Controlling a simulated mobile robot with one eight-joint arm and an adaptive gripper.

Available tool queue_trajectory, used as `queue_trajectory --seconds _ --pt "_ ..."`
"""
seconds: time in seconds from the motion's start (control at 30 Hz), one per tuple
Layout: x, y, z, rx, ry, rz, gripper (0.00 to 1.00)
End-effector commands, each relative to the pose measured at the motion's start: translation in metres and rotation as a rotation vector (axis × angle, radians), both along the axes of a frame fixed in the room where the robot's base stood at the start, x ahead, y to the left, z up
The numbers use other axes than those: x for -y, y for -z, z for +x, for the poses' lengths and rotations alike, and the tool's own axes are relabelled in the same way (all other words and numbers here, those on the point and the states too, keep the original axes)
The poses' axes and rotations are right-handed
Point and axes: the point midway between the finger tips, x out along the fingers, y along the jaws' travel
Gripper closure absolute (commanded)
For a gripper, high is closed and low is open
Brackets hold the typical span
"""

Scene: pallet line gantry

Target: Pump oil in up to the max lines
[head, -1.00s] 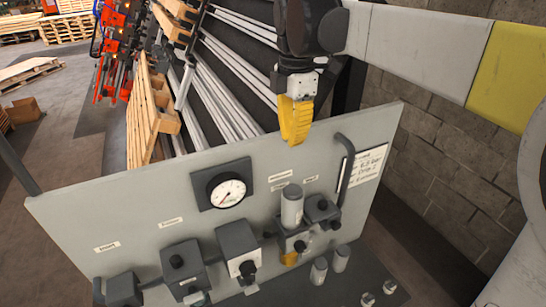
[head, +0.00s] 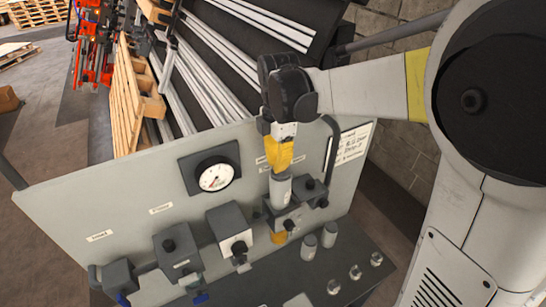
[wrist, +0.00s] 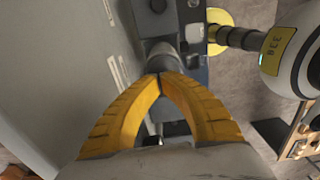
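My gripper (head: 279,170) has yellow fingers and points down in front of the panel. In the wrist view its fingertips (wrist: 160,76) meet, with nothing visible between them. Just below the tips in the head view is a grey upright cylinder (head: 280,190), on top of a dark block (head: 283,217); whether they touch is unclear. The cylinder also shows just beyond the tips in the wrist view (wrist: 161,58). An amber bowl (head: 279,237) hangs under the block, and it looks like the oil. I cannot make out any max lines.
The grey panel (head: 120,200) carries a gauge (head: 215,177) and several dark valve boxes. Two grey cylinders (head: 308,247) (head: 328,235) and small clear cups (head: 355,272) stand on the dark shelf at right. A bent rail (head: 332,150) rises right of my gripper.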

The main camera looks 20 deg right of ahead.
Motion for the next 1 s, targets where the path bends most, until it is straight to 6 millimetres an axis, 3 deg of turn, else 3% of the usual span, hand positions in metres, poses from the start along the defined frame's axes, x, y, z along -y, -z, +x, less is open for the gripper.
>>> queue_trajectory --seconds 0.37,0.63,1.0 --pt "0.000 0.003 0.000 0.000 0.000 0.000 1.00" --pt "0.000 0.023 0.000 0.000 0.000 0.000 1.00" --pt "0.000 0.021 0.000 0.000 0.000 0.000 1.00"
